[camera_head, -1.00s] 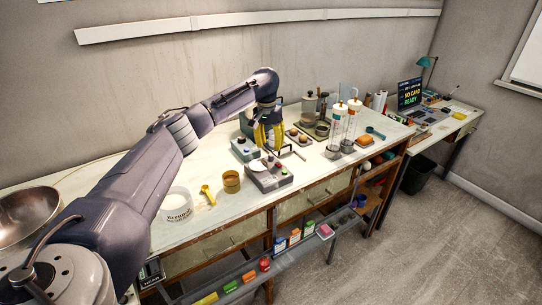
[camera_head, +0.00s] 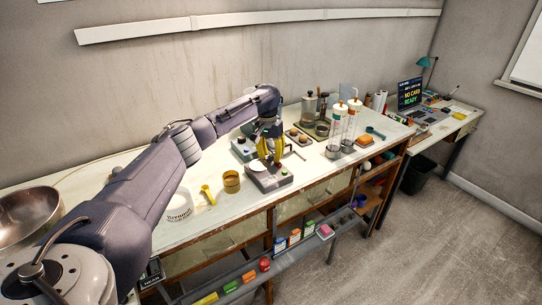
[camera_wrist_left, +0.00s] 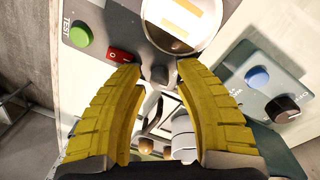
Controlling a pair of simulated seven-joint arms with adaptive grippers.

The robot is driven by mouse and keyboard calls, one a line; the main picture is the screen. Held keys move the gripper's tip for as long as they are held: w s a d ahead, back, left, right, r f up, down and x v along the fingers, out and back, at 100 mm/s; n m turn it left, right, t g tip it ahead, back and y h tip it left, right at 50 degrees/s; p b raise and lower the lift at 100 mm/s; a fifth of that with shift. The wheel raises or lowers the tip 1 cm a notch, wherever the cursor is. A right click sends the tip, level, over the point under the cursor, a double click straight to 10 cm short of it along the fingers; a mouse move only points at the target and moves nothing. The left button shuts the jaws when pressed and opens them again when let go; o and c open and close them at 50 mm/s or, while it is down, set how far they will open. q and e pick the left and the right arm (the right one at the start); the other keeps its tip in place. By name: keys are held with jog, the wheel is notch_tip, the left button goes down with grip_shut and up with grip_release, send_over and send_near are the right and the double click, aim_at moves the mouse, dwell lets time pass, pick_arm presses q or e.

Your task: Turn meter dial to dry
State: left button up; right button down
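A grey meter box (camera_head: 270,181) sits near the front edge of the bench. In the left wrist view it has a green TEST button (camera_wrist_left: 81,34), a red switch (camera_wrist_left: 120,55) and a round pale face (camera_wrist_left: 181,18). A small dark grey dial knob (camera_wrist_left: 159,75) shows just below that face. My left gripper (camera_head: 267,160) points down over the back of the meter. In the left wrist view its yellow fingertips (camera_wrist_left: 160,70) stand apart on either side of the knob, with small gaps showing. The dial's marking is hidden. My right gripper is not in view.
A second grey-green box (camera_wrist_left: 262,90) with a blue button and black knob stands close beside the meter. Glass cylinders (camera_head: 335,132) stand right.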

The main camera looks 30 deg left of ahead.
pick_arm(q)
grip_shut()
jog(key=shift+m, duration=0.3)
jog(key=m, duration=0.4)
jog(key=shift+r, duration=0.1)
jog(key=shift+m+g, duration=0.3)
jog(key=shift+m, duration=1.5)
jog(key=shift+r, duration=0.1)
jog(key=shift+o, duration=1.2)
grip_release()
